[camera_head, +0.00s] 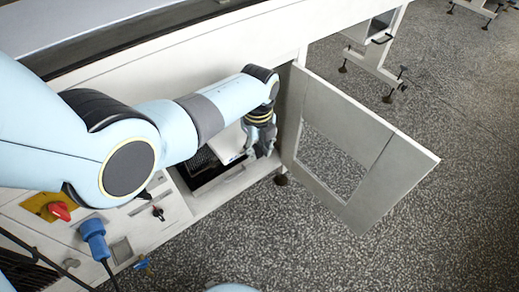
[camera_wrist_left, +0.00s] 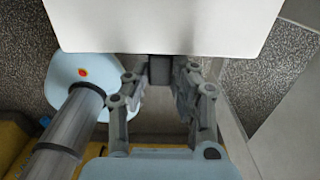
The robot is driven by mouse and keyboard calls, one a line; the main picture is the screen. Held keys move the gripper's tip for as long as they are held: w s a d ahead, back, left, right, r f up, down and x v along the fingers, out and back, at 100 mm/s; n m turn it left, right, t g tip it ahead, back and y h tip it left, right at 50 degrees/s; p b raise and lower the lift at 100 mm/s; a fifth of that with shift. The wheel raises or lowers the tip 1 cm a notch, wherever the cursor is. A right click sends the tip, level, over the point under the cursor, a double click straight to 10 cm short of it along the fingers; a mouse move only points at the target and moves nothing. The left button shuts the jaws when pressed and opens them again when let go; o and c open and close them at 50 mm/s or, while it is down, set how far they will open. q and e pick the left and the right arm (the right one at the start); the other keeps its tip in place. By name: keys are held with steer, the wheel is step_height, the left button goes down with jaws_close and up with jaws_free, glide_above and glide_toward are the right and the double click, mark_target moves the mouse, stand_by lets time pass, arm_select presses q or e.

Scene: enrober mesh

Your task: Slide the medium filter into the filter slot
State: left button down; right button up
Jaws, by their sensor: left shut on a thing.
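My left gripper (camera_head: 262,150) is at the mouth of an open cabinet in the white machine. A white flat-faced piece (camera_head: 228,143), which looks like the medium filter, is beside the fingers, partly inside the cabinet and partly hidden by my arm. In the left wrist view the white piece (camera_wrist_left: 165,25) fills the top middle, and my left gripper (camera_wrist_left: 160,85) is shut on a dark tab at its edge. The dark cabinet opening (camera_head: 208,181) shows below my forearm; the filter slot itself cannot be made out. My right gripper is not in view.
The cabinet door (camera_head: 385,165), with a window cut-out, stands swung open to the right of the gripper. A panel with a red knob (camera_head: 60,211) and a blue plug (camera_head: 95,236) is at lower left. The speckled floor (camera_head: 300,240) in front is clear.

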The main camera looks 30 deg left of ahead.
mark_target(239, 133)
arm_select(q)
steer(key=shift+w+a, duration=0.25)
steer(key=shift+a, duration=0.25)
steer(key=shift+w+a, duration=0.2)
steer(key=shift+a, duration=0.3)
steer(key=c, duration=1)
jaws_free()
steer(key=shift+c, duration=0.2)
steer(key=shift+r, duration=0.1)
